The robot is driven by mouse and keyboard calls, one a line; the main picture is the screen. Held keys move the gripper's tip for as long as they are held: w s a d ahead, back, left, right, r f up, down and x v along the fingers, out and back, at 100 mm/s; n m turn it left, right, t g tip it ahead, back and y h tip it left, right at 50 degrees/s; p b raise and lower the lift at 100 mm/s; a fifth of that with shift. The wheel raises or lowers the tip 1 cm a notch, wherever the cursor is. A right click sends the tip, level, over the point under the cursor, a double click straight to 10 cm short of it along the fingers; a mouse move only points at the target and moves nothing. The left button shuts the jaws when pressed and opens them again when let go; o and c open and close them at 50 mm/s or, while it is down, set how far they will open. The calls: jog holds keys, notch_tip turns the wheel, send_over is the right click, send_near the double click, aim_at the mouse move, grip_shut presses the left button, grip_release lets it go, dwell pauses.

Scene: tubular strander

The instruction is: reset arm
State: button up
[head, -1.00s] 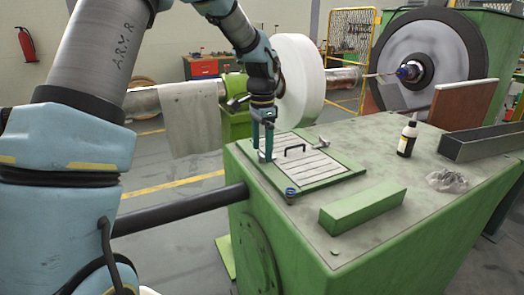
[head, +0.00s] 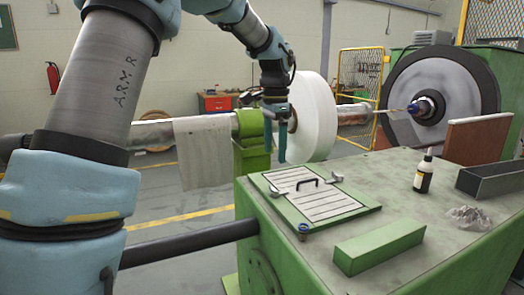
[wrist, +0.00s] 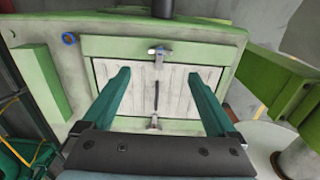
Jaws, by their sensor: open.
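My gripper (head: 275,140) hangs from my arm above and behind the far left edge of the green machine top. Its two teal fingers are apart with nothing between them. In the wrist view my gripper (wrist: 162,95) is open over the slatted panel (wrist: 176,82), which has a dark handle and a clamp at each of two opposite sides. In the head view the panel (head: 325,205) lies flat in its green frame, with a black handle (head: 308,183) on it. The gripper is apart from the panel.
On the machine top (head: 400,185) are a green block (head: 380,246), a dark bottle (head: 423,174), a crumpled rag (head: 468,217) and a grey metal tray (head: 490,180). A large white reel (head: 313,115) and a cloth over a bar (head: 202,152) stand behind. A blue ring (head: 303,228) sits near the panel's corner.

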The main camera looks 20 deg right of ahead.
jog(key=s+a+f+n, duration=0.1)
jog(key=a+f+n, duration=0.25)
jog(key=a, duration=0.55)
jog(key=a+f+n, duration=0.3)
jog(key=a+n, duration=0.1)
jog(key=a, duration=0.5)
jog(key=s+a+f+n, duration=0.2)
jog(key=s+a+n, duration=0.2)
jog(key=a, duration=0.3)
jog(key=s+a+f+n+t, duration=0.1)
jog(key=s+a+f+n, duration=0.2)
jog(key=s+a, duration=0.3)
jog(key=shift+s+a+f+n+t, duration=0.15)
jog(key=shift+a+f+n+t, duration=0.2)
jog(key=shift+a+n, duration=0.35)
jog(key=shift+d, duration=0.1)
